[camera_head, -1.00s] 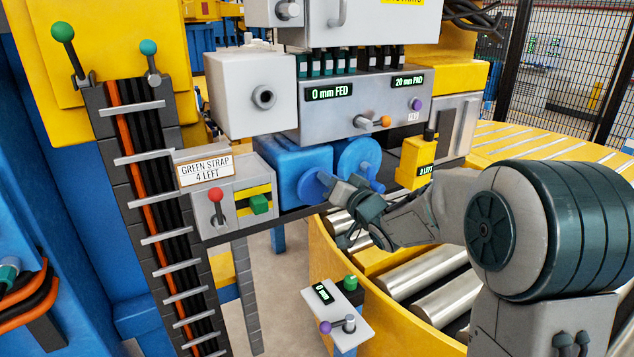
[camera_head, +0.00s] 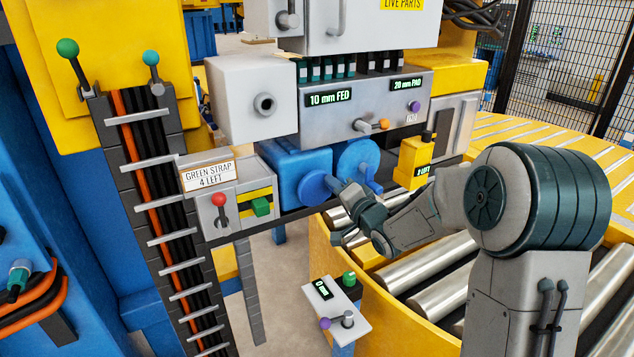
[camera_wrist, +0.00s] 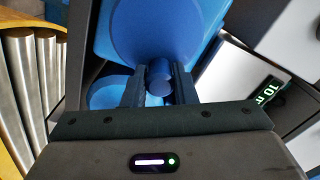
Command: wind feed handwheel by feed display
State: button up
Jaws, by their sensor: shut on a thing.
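The blue feed handwheel (camera_head: 357,160) is mounted on the front of the blue feed unit (camera_head: 290,160), below the grey panel. The feed display (camera_head: 330,98) on that panel reads 10 mm FED. In the wrist view my gripper (camera_wrist: 160,85) is shut on the wheel's round blue handle (camera_wrist: 158,76), which sits between the two dark fingers. The large blue disc (camera_wrist: 155,35) lies just beyond it.
A 20 mm PAD display (camera_head: 405,82) and an orange-knobbed lever (camera_head: 383,124) are on the panel. A yellow block (camera_head: 412,160) stands right of the wheel. A small pedestal (camera_head: 338,310) stands below, and a roller conveyor (camera_head: 430,285) runs under my arm.

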aim_at(329, 191)
jog(key=shift+w+d+f+m+p, duration=0.15)
jog(key=shift+f+m+p, duration=0.2)
jog(key=shift+m, duration=0.65)
jog(key=shift+d+f+m, duration=0.1)
jog(key=shift+f+m, duration=0.2)
jog(key=shift+m, duration=0.5)
jog(key=shift+f+m, duration=0.25)
jog(key=shift+m, duration=0.75)
jog(key=shift+f+m, duration=0.1)
jog(key=shift+m, duration=0.2)
jog(key=m, duration=0.2)
jog(key=f+m, duration=0.1)
jog(key=m, duration=0.1)
jog(key=shift+f, duration=0.1)
